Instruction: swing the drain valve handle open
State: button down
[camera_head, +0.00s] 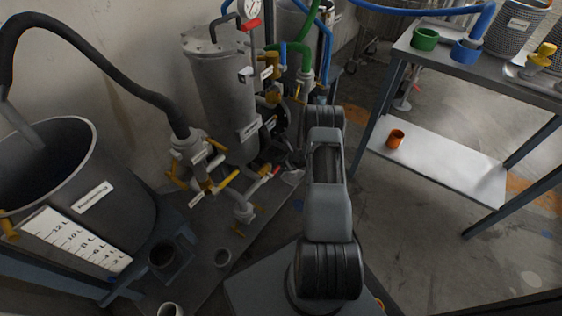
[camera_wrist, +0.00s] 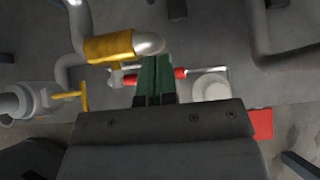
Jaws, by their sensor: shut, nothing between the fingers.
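A lever with a red sleeve (camera_wrist: 180,73) lies crosswise in the wrist view. A small red lever end (camera_head: 276,171) also shows low by the grey mill vessel (camera_head: 222,100) in the head view; no label readable here marks it as the drain valve handle. My gripper (camera_wrist: 156,62) has green fingers, shut together and empty. They overlap the red-sleeved lever in the wrist view, hiding part of it; I cannot tell whether they touch it. A yellow-sleeved pipe part (camera_wrist: 110,47) is just left of the fingers. In the head view my arm hides most of the gripper.
Yellow-handled valves and pipes (camera_head: 215,185) crowd the space left of my arm. A large bucket (camera_head: 85,200) with a scale stands at left. A metal table (camera_head: 500,75) with a lower shelf stands at right. Bare floor (camera_head: 400,240) lies between.

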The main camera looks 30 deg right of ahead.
jog(key=shift+r, duration=0.15)
jog(key=s+d+p, duration=0.1)
jog(key=s+d, duration=0.2)
jog(key=s, duration=0.5)
jog(key=shift+d, duration=0.35)
jog(key=shift+s, duration=0.1)
dwell(0.4)
